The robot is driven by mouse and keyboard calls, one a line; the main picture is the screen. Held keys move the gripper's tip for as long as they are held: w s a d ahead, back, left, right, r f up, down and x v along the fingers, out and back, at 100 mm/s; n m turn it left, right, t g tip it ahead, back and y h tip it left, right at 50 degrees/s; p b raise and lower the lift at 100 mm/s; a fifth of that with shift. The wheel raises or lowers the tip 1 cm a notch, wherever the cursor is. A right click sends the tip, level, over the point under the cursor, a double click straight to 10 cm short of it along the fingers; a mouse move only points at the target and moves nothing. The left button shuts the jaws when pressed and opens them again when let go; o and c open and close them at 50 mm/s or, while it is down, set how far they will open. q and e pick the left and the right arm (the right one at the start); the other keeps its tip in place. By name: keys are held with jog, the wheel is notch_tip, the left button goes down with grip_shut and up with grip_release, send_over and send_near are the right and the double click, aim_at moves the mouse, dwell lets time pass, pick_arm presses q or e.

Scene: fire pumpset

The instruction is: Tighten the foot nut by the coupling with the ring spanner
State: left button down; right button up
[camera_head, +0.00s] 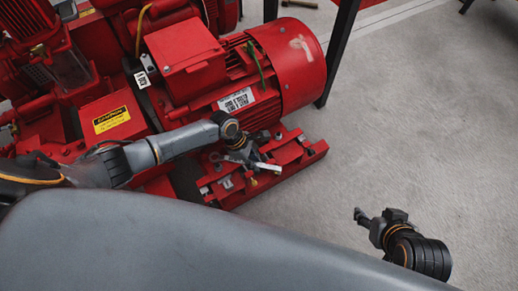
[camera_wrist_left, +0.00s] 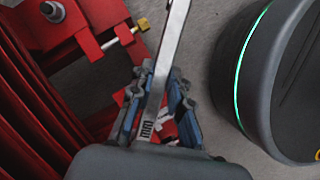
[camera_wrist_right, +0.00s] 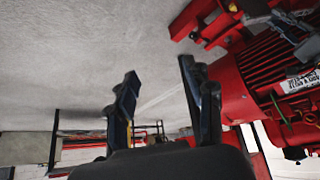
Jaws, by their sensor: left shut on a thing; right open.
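My left gripper (camera_head: 248,156) is shut on the grey ring spanner (camera_head: 264,166), above the red motor's foot. In the left wrist view the spanner (camera_wrist_left: 172,50) runs up from between the fingers (camera_wrist_left: 153,98) and its far end is out of frame. A grey nut (camera_wrist_left: 52,11) sits on a red foot at upper left there, apart from the visible shank. Small nuts and bolts (camera_head: 225,183) show by the foot in the head view; I cannot tell which is the one by the coupling. My right gripper (camera_head: 361,217) is open and empty; it also shows in the right wrist view (camera_wrist_right: 158,95).
The red motor (camera_head: 228,80) stands on a red base (camera_head: 300,155). A guard with a yellow label (camera_head: 111,119) is left of it. A brass-coloured bolt (camera_wrist_left: 140,26) sticks out beside the foot. A dark table leg (camera_head: 338,50) stands behind. The grey floor (camera_head: 430,120) at right is clear.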

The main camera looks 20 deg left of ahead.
pick_arm(q)
jog(key=shift+s+r, duration=0.1)
jog(key=shift+r, duration=0.05)
jog(key=shift+d+p, duration=0.1)
jog(key=shift+p, duration=0.35)
pick_arm(e)
jog(key=shift+s+d+f+g, duration=0.65)
jog(key=shift+s+g, duration=0.55)
jog(key=shift+s, duration=1.25)
pick_arm(q)
jog(key=shift+f, duration=0.2)
jog(key=shift+f+b, duration=0.6)
jog(key=shift+f, duration=0.25)
jog(key=shift+f+b, duration=0.85)
jog(key=shift+f, duration=0.65)
pick_arm(e)
jog(key=w+a+r+t, duration=0.2)
jog(key=w+r+t, duration=0.1)
jog(key=w, duration=0.3)
jog(key=w+a+r+t+y, duration=0.1)
jog(key=w+a+r+t, duration=0.1)
jog(key=w, duration=0.4)
jog(key=shift+r+t, duration=0.65)
jog(key=shift+t, duration=0.55)
pick_arm(q)
jog(key=shift+f, duration=0.1)
pick_arm(e)
jog(key=shift+w+r, duration=0.1)
jog(key=shift+w, duration=0.05)
